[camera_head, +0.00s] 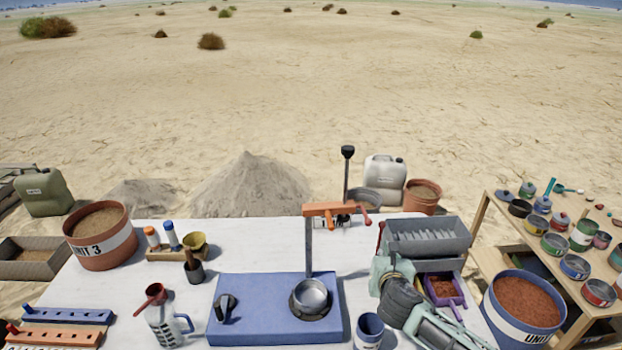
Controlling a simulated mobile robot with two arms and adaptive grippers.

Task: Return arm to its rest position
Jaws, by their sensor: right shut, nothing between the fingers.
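My right arm comes in from the bottom right, its pale grey-green links folded over the right side of the white table (250,255). My right gripper (400,292), dark grey, is beside the grey hopper box and the purple tray. It is shut with nothing held, and its fingertips are hard to make out. My left arm and left gripper are not in view.
A blue base (255,312) with a metal pot (311,295) and an orange-topped post stands left of my arm. A blue cup (369,328) is close by. A UNIT bucket (525,300) and side shelf with several pots (574,266) stand right.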

